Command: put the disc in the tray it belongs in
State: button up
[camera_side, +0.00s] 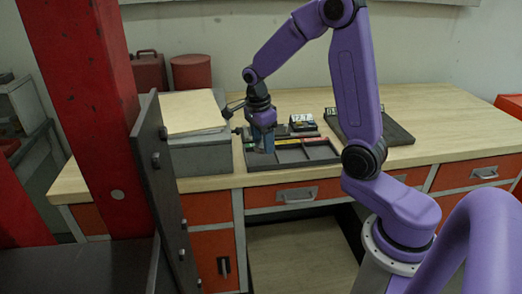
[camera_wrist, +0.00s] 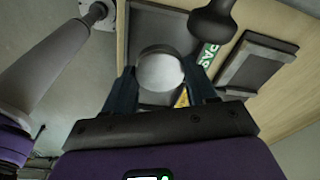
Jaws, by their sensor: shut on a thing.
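A round silver-grey disc (camera_wrist: 160,71) sits between the two dark fingers of my gripper (camera_wrist: 161,84) in the wrist view. My gripper is shut on it. In the side view, my gripper (camera_side: 264,146) points down over the left part of a dark divided tray (camera_side: 292,156) on the bench; the disc cannot be made out there. In the wrist view, a green label reading "PAS" (camera_wrist: 207,54), partly cut off, lies right of the disc, and a yellow label (camera_wrist: 182,97) shows beside the right finger. The gap between disc and tray floor cannot be told.
A second dark tray (camera_side: 385,131) lies to the right on the wooden bench (camera_side: 440,120). A small box with a display (camera_side: 302,122) stands behind the divided tray. A grey case with papers (camera_side: 195,150) stands close on the left. Bench space at the far right is clear.

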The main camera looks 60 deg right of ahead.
aim_at(260, 143)
jog(key=shift+w+f, duration=0.3)
jog(key=shift+f, duration=0.1)
jog(key=shift+w+f, duration=0.1)
jog(key=shift+f, duration=1.5)
jog(key=shift+f, duration=0.1)
jog(key=o, duration=1.2)
